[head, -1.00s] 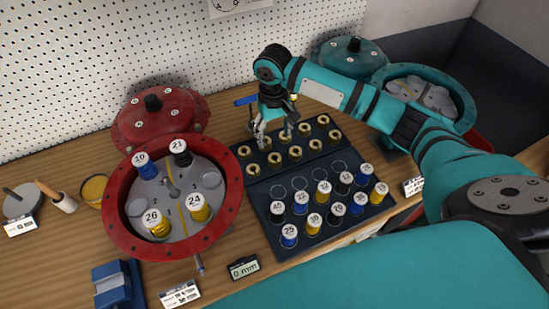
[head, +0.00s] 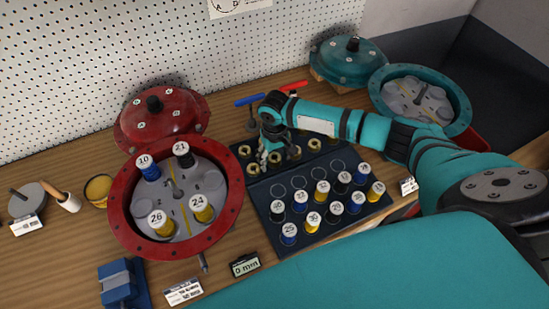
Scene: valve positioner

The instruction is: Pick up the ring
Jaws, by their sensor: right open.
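Several brass rings sit in two rows in the dark tray (head: 354,152); clear ones are a back-left ring (head: 245,152), a front-left ring (head: 253,169) and a front-right ring (head: 333,137). My right gripper (head: 279,160) points down over the left-middle of these rows, its fingers open and close to the front row. A front-row ring (head: 275,160) shows by the fingers; whether they touch it I cannot tell. The gripper and arm hide several back-row rings. My left gripper is not in view.
The tray's near part holds several numbered spools (head: 322,187). The red housing (head: 124,222) at left holds more spools. A blue-handled tool (head: 249,100) and a red-handled one (head: 294,86) stand behind the gripper. A teal housing (head: 459,104) is at right.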

